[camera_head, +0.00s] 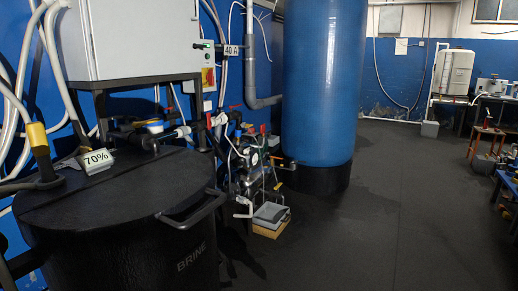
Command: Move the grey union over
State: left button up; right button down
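I cannot single out a grey union with certainty in the head view. A light grey fitting (183,132) sits on the piping above the black brine tank (120,235). A vertical grey pipe (250,60) with a bend at its foot runs down the wall left of the tall blue tank (324,80). A small grey box (270,214) rests on a wooden board on the floor, beside a cluster of valves and tubes (252,165). Neither of my grippers can be made out.
A white control cabinet (140,35) stands on a dark frame behind the brine tank. A tag reading 70% (96,160) is on the tank's lid. The dark floor (390,210) is clear at centre right. A blue-edged bench (508,183) and a stool (486,135) stand at right.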

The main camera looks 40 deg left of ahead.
aim_at(189, 141)
jog(key=i+l, duration=0.2)
jog(key=i, duration=0.2)
jog(key=i+l+z, duration=0.1)
jog(key=i, duration=0.35)
jog(key=i+u, duration=0.2)
jog(key=u, duration=0.2)
jog(key=i+l+u, duration=0.1)
jog(key=u, duration=0.35)
jog(key=i+l+u, duration=0.2)
jog(key=u, duration=0.2)
jog(key=i+l+u, duration=0.25)
jog(key=u, duration=0.2)
